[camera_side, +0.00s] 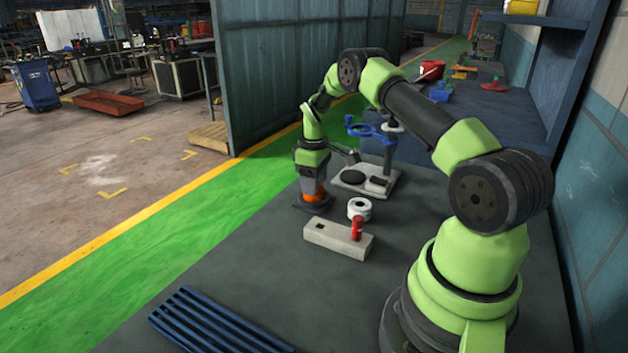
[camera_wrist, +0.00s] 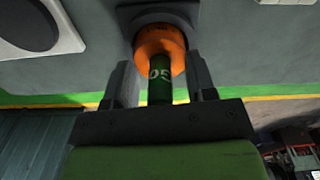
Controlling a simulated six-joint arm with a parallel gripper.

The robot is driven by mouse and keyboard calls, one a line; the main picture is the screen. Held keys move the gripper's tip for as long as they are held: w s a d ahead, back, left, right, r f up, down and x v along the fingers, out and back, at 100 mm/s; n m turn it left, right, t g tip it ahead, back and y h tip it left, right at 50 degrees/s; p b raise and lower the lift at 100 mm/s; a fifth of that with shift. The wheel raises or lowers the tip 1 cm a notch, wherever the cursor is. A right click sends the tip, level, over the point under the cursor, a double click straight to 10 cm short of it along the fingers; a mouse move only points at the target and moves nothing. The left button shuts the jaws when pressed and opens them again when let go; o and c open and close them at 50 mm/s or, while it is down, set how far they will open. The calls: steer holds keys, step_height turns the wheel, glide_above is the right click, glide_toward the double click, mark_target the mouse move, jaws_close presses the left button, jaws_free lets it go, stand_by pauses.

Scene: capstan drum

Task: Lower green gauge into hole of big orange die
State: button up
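My gripper (camera_side: 312,186) points straight down over the orange die (camera_side: 314,197), which sits on a dark base (camera_side: 307,204). In the wrist view my gripper (camera_wrist: 158,72) has one finger on each side of the dark green gauge (camera_wrist: 159,84), with a visible gap on both sides. The gauge's far end meets the orange die (camera_wrist: 151,45) and appears to be in its hole; how deep cannot be told. The gauge cannot be made out in the side view.
A pale block (camera_side: 330,238) with a red upright piece (camera_side: 357,228) stands in front, beside a white ring (camera_side: 360,203). A pale plate (camera_side: 347,186) with black parts and a blue-handled device (camera_side: 371,131) stand behind. A blue slatted rack (camera_side: 215,325) lies at front left.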

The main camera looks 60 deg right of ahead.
step_height(320, 180, up, 9)
steer(key=shift+f, duration=0.1)
steer(key=shift+r, duration=0.55)
stand_by(0.4)
steer(key=shift+a+r, duration=0.1)
steer(key=shift+r, duration=0.05)
steer(key=s+a+r+m+t, duration=0.1)
steer(key=s+a+r+t, duration=0.15)
steer(key=a+r, duration=0.55)
steer(key=s+a+r+m+t, duration=0.1)
steer(key=s+a+r, duration=0.2)
steer(key=a+r, duration=0.5)
steer(key=s+a+m+t+y, duration=0.1)
steer(key=s+a+t, duration=0.1)
steer(key=s+a, duration=0.3)
steer(key=s+a+m+t+y, duration=0.1)
steer(key=s+a+m, duration=0.1)
steer(key=s+a, duration=0.3)
steer(key=s, duration=0.4)
steer(key=shift+s+r+t, duration=0.35)
steer(key=shift+r, duration=0.05)
